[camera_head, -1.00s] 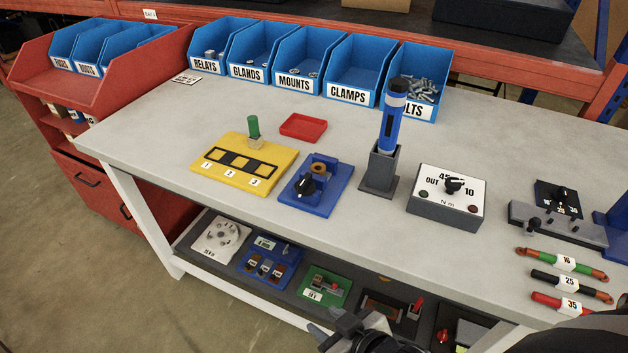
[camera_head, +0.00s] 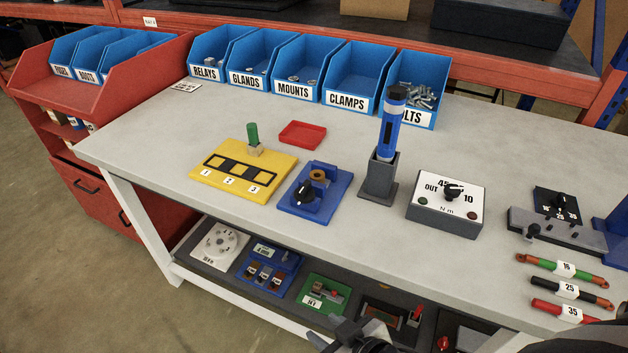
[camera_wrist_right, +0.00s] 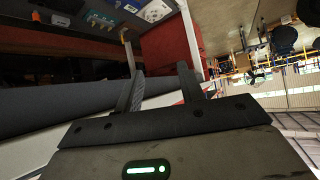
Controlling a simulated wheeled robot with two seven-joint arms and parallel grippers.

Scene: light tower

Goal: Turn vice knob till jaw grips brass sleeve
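The small blue vice (camera_head: 328,202) sits on the grey bench in the head view, between the yellow board and the blue torch-like tool. Its black knob (camera_head: 304,193) with a white mark faces the front. The brass sleeve (camera_head: 318,176) stands upright just behind the knob; whether the jaw touches it is too small to tell. My right gripper (camera_head: 335,336) is at the bottom edge of the head view, in front of the bench and well away from the vice. In the right wrist view its two fingers (camera_wrist_right: 160,82) are apart with nothing between them. My left gripper is not visible.
A yellow board (camera_head: 273,185) with a green-topped peg stands left of the vice. A grey holder (camera_head: 378,186) with a blue tool stands right, then a dial box (camera_head: 440,222). A red tray (camera_head: 302,133) lies behind. The lower shelf holds several devices.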

